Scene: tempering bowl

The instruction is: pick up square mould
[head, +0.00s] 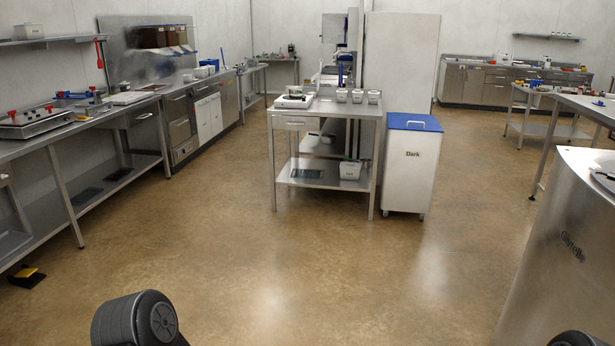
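I cannot make out a square mould in the head view; things on the worktops are too small to tell. Neither gripper is in view. Only a dark rounded link of my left arm shows at the bottom left, and a sliver of my other arm shows at the bottom right edge.
A steel table (283,112) with a scale (294,100) and several white tubs stands ahead. A white bin with a blue lid (414,122) is beside it. A long counter (35,147) runs along the left. The brown floor (270,265) between is clear.

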